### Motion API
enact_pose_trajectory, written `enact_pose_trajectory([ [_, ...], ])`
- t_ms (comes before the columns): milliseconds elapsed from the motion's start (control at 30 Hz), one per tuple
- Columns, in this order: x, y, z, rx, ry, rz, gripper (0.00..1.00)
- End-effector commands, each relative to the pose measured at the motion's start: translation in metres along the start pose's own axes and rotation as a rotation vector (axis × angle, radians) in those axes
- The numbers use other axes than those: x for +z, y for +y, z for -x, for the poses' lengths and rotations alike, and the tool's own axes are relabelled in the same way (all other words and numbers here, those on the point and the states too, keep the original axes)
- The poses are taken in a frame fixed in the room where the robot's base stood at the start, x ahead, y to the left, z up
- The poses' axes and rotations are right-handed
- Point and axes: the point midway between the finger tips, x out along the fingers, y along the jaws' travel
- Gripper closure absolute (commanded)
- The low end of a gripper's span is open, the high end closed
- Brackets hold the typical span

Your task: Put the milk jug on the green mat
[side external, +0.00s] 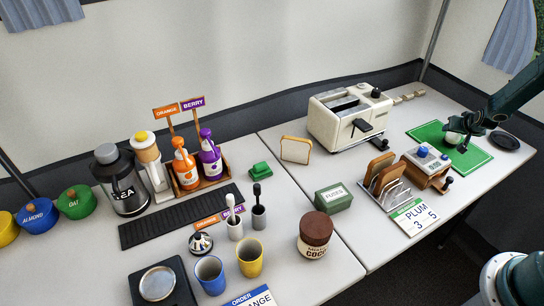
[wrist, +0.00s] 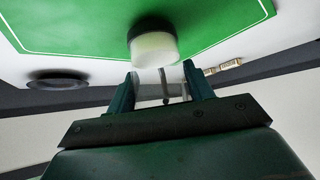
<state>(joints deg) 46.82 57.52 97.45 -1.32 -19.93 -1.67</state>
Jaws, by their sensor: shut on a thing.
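The milk jug (side external: 453,137) is a small whitish vessel over the green mat (side external: 425,130) at the right of the side view. I cannot tell whether its base touches the mat. My gripper (side external: 462,143) is right beside it, and my arm partly covers that area. In the wrist view the jug (wrist: 154,48) shows a pale body and a dark end, just beyond the fingertips, against the green mat (wrist: 80,25). My gripper (wrist: 162,78) is shut on the jug, with a thin part, seemingly its handle, between the fingers.
A dark round plate (side external: 505,140) lies right of the mat. A toaster (side external: 350,115) stands behind left, and a wooden box with knobs (side external: 427,168) and a toast rack (side external: 385,185) stand in front left. The table's front edge is close.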

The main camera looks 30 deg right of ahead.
Motion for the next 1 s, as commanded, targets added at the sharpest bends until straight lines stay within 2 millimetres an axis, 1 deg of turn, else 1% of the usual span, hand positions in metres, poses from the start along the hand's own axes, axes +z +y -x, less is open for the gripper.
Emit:
enact_pose_trajectory([
  [100, 0.0024, 0.0, -0.0034, 0.0, 0.003, 0.0, 1.0],
  [533, 0.005, 0.0, -0.0057, 0.0, 0.002, 0.0, 1.0],
  [567, 0.0058, 0.0, -0.0056, 0.0, 0.0, 0.0, 0.42],
  [633, 0.0057, 0.0, -0.0055, 0.0, 0.0, 0.0, 0.28],
  [667, 0.0056, 0.0, -0.0055, 0.0, 0.0, 0.0, 0.26],
  [1000, 0.0048, 0.0, -0.0047, 0.0, 0.0, 0.0, 0.26],
])
